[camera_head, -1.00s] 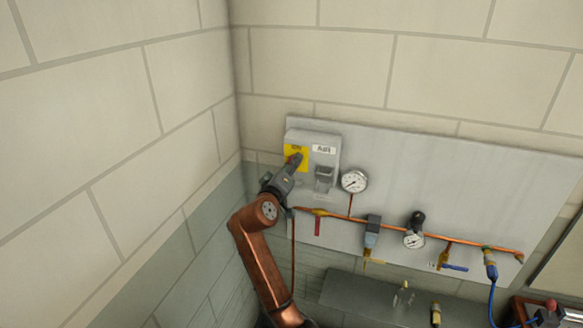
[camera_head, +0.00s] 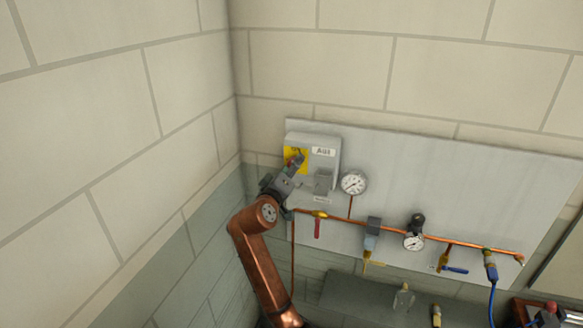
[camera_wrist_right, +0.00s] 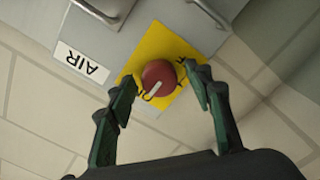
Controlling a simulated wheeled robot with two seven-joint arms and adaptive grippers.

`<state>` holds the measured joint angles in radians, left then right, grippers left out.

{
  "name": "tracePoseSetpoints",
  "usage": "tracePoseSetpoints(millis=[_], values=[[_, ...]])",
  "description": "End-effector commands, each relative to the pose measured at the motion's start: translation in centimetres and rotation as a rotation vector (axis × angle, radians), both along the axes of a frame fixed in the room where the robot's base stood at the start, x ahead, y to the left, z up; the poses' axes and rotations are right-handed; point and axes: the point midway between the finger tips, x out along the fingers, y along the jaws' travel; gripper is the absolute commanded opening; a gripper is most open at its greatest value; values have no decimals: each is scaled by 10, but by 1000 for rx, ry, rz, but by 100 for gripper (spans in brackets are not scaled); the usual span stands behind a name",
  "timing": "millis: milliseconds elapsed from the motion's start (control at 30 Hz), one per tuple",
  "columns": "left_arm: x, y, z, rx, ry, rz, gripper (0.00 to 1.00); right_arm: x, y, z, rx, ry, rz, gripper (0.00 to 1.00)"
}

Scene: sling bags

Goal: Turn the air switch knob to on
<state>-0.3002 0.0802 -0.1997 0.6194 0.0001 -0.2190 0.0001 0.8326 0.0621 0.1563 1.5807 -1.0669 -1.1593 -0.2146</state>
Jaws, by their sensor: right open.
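The round red knob (camera_wrist_right: 158,77) with a white pointer line sits on a yellow plate (camera_wrist_right: 178,48) in the right wrist view. Its pointer slants toward the lower left there. Black lettering around it is partly hidden and hard to read. The grey switch box (camera_head: 324,157) carries an "AIR" label (camera_head: 323,152) and hangs on the wall panel. My right gripper (camera_wrist_right: 162,82) is open, its two fingers on either side of the knob; I cannot tell whether they touch it. In the head view this gripper (camera_head: 296,163) covers part of the yellow plate. My left gripper is not in view.
A pressure gauge (camera_head: 354,183) and a copper pipe (camera_head: 340,217) with valves lie right of and below the box. The tiled side wall (camera_head: 190,170) is close on the left. A grey shelf (camera_head: 350,290) is below.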

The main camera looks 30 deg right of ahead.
Motion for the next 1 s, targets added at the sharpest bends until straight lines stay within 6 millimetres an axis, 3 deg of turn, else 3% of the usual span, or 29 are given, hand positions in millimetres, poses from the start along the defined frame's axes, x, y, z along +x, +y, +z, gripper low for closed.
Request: tracePoseSetpoints(millis=[167,700,1000], values=[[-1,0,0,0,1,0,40,-8,11,0,1,-1,3,47],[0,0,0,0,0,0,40,-71,85,-1,2,0,3,47],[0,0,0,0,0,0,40,-79,91,0,0,0,-1,47]])
